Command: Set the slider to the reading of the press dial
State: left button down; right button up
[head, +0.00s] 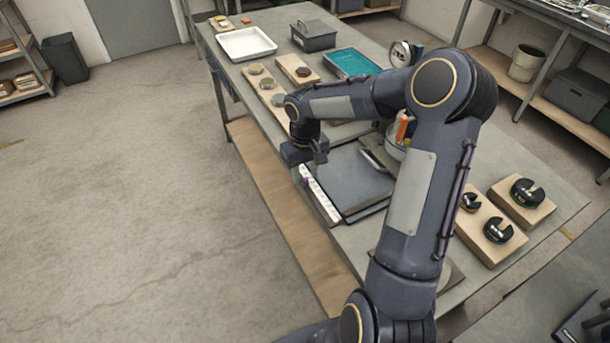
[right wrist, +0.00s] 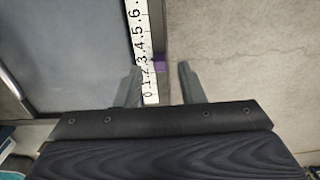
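The white ruler-like scale (head: 323,195) runs along the table edge beside a dark grey panel. In the right wrist view the scale (right wrist: 145,40) shows digits rising from 0 near the gripper. The purple slider (right wrist: 158,62) sits at its edge, close to the 3; in the head view it is a small purple spot (head: 305,182). My right gripper (right wrist: 160,78) is open, its fingertips on either side of the slider's line, with no clear contact. The press dial (head: 400,53) is a round white gauge at the back; its reading is too small to tell. My left gripper is not in view.
An orange-handled item (head: 403,128) stands partly behind my right arm. Wooden blocks with black slotted weights (head: 524,192) lie at the right. Open floor lies left of the table.

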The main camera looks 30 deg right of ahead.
aim_at(305, 179)
notch_tip(305, 179, up, 6)
jog(key=shift+f, duration=0.1)
jog(key=shift+s, duration=0.15)
dwell(0.5)
